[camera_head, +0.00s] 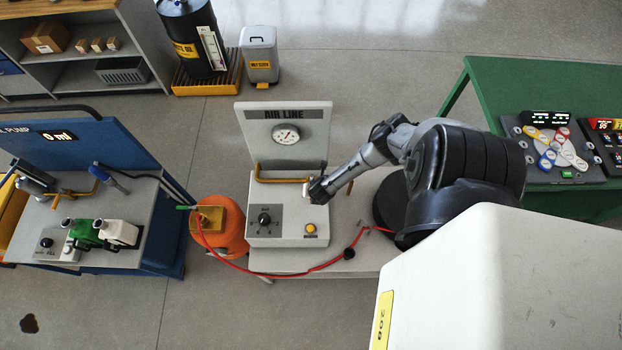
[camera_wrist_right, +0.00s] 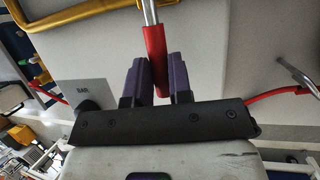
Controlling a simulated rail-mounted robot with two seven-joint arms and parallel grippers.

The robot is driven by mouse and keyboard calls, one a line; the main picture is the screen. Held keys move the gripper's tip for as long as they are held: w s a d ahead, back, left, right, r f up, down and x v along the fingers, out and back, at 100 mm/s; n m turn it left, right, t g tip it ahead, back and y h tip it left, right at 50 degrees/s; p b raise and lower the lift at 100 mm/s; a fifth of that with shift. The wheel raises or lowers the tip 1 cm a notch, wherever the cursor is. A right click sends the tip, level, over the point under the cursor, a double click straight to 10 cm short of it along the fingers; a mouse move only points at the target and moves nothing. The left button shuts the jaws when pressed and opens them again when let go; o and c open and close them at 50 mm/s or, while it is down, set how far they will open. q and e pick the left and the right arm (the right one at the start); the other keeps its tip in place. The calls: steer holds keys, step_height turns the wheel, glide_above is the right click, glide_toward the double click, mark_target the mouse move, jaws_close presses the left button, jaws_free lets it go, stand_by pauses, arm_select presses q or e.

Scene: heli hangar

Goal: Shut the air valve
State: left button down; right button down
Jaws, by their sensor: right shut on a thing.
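The air line station stands in the middle of the head view, with a grey AIR LINE panel (camera_head: 284,113), a round gauge (camera_head: 285,134) and a brass pipe (camera_head: 280,180). The air valve's lever (camera_wrist_right: 155,55) shows in the right wrist view as a red sleeve on a metal rod. My right gripper (camera_head: 318,190) is at the right side of the grey control box (camera_head: 288,215). In the wrist view its dark purple fingers (camera_wrist_right: 158,75) are shut on the red sleeve, one on each side. The gripper hides the lever in the head view. My left gripper is not in view.
The box has a black dial (camera_head: 264,218) and a yellow button (camera_head: 310,228). A red hose (camera_head: 320,266) runs along the bench front to an orange tank (camera_head: 233,244). A blue pump bench (camera_head: 160,230) stands left, a green table (camera_head: 500,80) right.

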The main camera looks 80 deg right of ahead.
stand_by(0.3)
steer(key=c, duration=1.5)
jaws_free()
steer(key=o, duration=0.5)
steer(key=shift+c, duration=0.2)
steer(key=shift+s+a+r, duration=0.15)
steer(key=shift+s+r, duration=0.05)
steer(key=shift+r, duration=0.25)
steer(key=p+v, duration=0.2)
steer(key=v, duration=1.1)
